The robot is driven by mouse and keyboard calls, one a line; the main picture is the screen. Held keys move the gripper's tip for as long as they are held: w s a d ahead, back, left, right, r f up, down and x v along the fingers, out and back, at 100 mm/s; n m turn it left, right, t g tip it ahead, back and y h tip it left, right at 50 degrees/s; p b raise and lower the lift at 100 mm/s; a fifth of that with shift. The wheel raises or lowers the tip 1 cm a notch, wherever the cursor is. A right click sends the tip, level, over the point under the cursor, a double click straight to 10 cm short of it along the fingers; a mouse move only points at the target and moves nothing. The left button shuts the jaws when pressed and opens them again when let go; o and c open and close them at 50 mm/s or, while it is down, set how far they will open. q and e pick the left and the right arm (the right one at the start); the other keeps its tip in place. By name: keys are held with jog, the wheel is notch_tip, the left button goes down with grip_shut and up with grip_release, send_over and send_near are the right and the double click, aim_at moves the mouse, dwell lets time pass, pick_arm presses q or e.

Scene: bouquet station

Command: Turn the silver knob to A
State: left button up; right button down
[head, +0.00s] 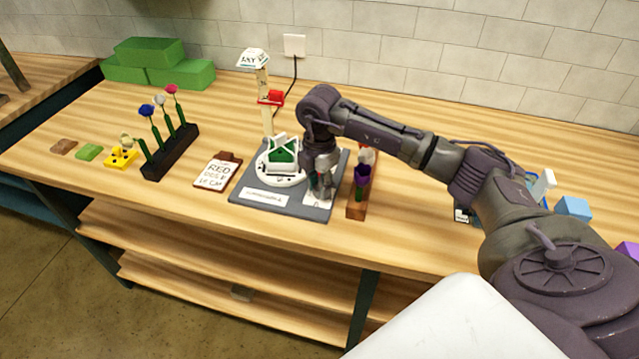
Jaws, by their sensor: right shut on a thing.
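My right gripper (320,186) points down at the front right part of a grey base plate (290,210). Its fingers are shut at a white panel (317,199) on the plate. The silver knob is hidden by the fingers, so its pointer and the letter A cannot be read. On the same plate, a round white turntable (268,178) carries a green block in a white frame (283,156), just left of the gripper. My left gripper is not in view.
A post with a sign (253,60) and red clamp (271,98) stands behind the plate. A wooden holder with flowers (356,207) stands close right of the gripper. The front table strip is clear.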

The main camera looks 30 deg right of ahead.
jog(key=shift+r+m, duration=0.1)
jog(key=shift+m, duration=1)
jog(key=shift+d, duration=0.1)
jog(key=c, duration=0.8)
grip_release()
notch_tip(320, 180, up, 12)
